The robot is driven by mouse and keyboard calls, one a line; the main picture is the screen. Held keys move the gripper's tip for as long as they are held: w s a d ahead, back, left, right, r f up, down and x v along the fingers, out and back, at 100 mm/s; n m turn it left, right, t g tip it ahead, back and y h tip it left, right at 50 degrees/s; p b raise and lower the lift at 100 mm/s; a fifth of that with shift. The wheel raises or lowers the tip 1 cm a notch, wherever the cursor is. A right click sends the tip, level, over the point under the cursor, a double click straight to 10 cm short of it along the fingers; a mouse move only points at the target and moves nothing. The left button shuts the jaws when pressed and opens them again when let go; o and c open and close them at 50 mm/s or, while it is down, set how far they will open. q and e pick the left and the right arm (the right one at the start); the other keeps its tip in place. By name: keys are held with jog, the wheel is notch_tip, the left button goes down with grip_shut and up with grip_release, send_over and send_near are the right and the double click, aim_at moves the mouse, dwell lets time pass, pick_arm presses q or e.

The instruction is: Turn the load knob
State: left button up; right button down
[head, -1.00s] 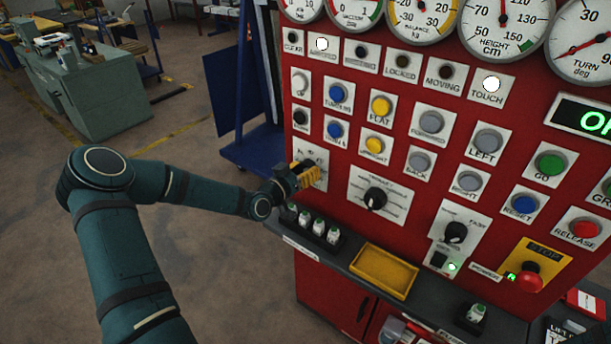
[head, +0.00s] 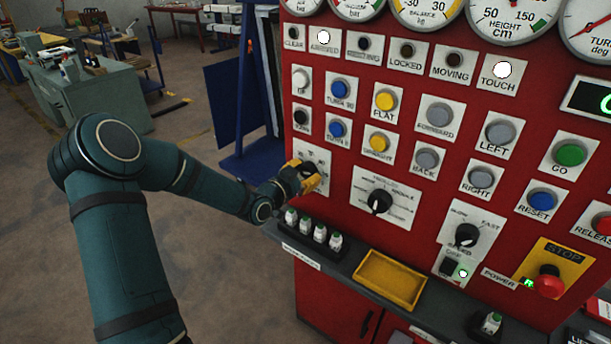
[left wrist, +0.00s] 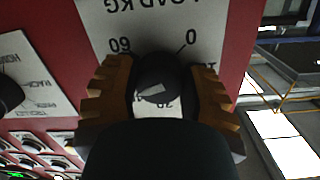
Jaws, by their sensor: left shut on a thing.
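The load knob (left wrist: 160,80) is a black round knob on a white plate marked LOAD KG (left wrist: 165,22) in the left wrist view. The numbers 60 and 0 show above it; other marks are partly hidden. My left gripper (left wrist: 160,95) has its yellow-brown fingers on both sides of the knob and is shut on it. In the head view my left gripper (head: 309,178) is at the left edge of the red panel (head: 340,215), covering most of the knob and part of its plate. My right gripper is not in view.
A black selector knob (head: 380,201) is right of my left gripper. Rows of buttons lie above it, and a red stop button (head: 548,282) is at lower right. Below, a ledge holds several small white-and-green items (head: 320,232) and a yellow tray (head: 390,280).

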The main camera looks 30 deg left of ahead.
pick_arm(q)
jog(key=shift+r, duration=0.1)
jog(key=o, duration=1.2)
jog(key=shift+w, duration=0.1)
jog(key=s+a, duration=0.1)
jog(key=s, duration=1.1)
jog(key=shift+a+r, duration=0.15)
jog(key=shift+r, duration=0.25)
